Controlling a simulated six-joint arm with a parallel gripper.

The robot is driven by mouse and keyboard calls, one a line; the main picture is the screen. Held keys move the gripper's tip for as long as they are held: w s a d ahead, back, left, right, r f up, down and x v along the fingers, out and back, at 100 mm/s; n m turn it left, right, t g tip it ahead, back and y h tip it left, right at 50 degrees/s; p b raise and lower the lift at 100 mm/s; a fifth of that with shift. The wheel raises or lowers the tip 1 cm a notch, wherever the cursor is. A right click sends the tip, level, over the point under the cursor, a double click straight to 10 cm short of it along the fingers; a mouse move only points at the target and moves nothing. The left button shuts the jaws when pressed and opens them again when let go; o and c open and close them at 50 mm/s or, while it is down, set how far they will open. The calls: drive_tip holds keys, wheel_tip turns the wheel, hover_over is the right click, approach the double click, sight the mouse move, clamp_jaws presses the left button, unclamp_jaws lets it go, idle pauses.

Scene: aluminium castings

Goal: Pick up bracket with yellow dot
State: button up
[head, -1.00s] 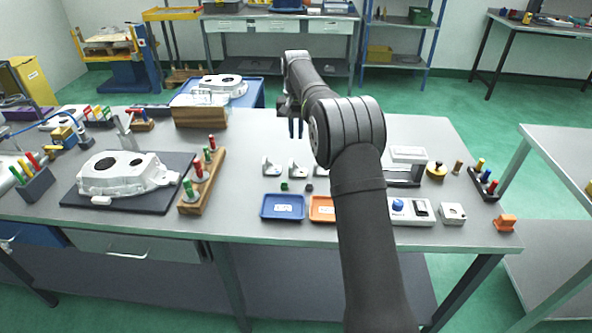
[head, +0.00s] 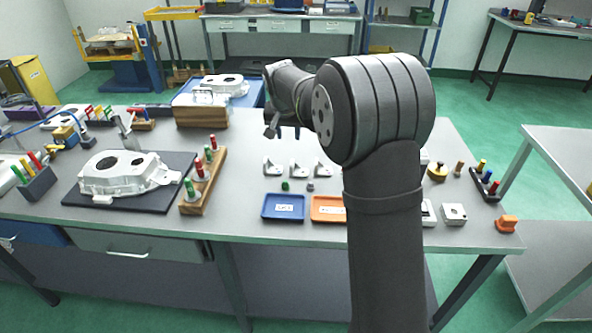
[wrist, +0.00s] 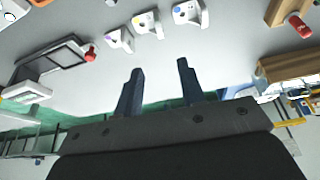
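Three pale brackets stand in a row on the grey bench: a left one (head: 272,167), a middle one (head: 298,169) and a right one (head: 323,168). The wrist view shows them at its top edge: one with a purple mark (wrist: 120,39), the middle one (wrist: 149,25) with what seems a yellowish mark, and one with a bluish mark (wrist: 188,13). In the head view my gripper (head: 284,132) is above the bench behind the brackets, partly hidden by my arm.
A blue tray (head: 283,217) and an orange tray (head: 327,219) lie in front of the brackets, with a small green part (head: 286,186) between. A wooden rack (head: 203,183) with coloured pegs stands left. My arm hides part of the bench's right side.

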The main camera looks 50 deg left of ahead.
sight(292, 161)
drive_tip(key=x, duration=1.7)
drive_tip(key=shift+f, duration=0.15)
clamp_jaws()
